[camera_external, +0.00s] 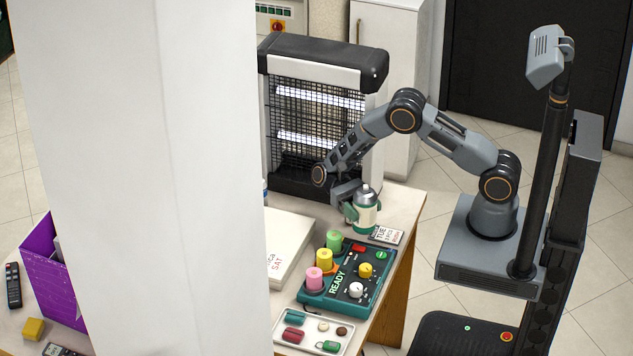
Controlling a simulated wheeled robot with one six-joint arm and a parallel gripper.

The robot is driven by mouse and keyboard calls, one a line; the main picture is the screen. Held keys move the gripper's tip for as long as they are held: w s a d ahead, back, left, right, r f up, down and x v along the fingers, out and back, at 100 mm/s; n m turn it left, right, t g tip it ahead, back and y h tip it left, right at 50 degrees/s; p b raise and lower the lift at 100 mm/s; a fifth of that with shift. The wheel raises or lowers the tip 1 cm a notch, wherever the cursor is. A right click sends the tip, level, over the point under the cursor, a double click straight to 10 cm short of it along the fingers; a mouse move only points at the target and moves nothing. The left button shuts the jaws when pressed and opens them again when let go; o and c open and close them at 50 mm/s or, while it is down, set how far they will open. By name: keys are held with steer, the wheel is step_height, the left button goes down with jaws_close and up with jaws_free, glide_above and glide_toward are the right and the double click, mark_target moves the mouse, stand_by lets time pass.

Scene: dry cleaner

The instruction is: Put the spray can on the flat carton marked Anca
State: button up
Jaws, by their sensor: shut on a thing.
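The spray can (367,216), cream with green bands and a grey domed top, is upright near the table's far right part. My gripper (352,207) is shut on it from the left side. I cannot tell whether its base touches the table. The flat carton (287,243) is white and lies on the table to the left of the can. Its left part is hidden behind a white pillar, and only the ends of its lettering, "CA" and "SAT", show. Its visible top is bare.
A green device (350,288) with coloured spools stands in front of the carton and can. A card (386,235) marked TUE lies by the can. A tray (312,333) of small items is at the front. A caged heater-like unit (318,115) stands behind. The white pillar (180,180) blocks much of the table.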

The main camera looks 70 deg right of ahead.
steer(key=w+a+m+t+y+b, duration=0.1)
steer(key=w+a+m+t+y, duration=0.1)
steer(key=w+a+r+m+t+y+b, duration=0.1)
steer(key=w+a+m+t+y, duration=0.1)
steer(key=t, duration=0.1)
steer(key=w+a+m+t+y+b, duration=0.1)
steer(key=w+a+m+t+y, duration=0.1)
steer(key=shift+a+r+t, duration=0.2)
steer(key=shift+a+t, duration=0.05)
steer(key=shift+t, duration=0.15)
steer(key=w+a+m+t+y+b, duration=0.1)
steer(key=w+a+m+t+b, duration=0.15)
steer(key=w+m+t, duration=0.2)
steer(key=m+t+b, duration=0.3)
steer(key=m+t, duration=0.1)
steer(key=t, duration=0.4)
glide_above(288, 244)
step_height(288, 244, down, 2)
steer(key=shift+f, duration=2.5)
steer(key=shift+f, duration=0.2)
steer(key=o, duration=1)
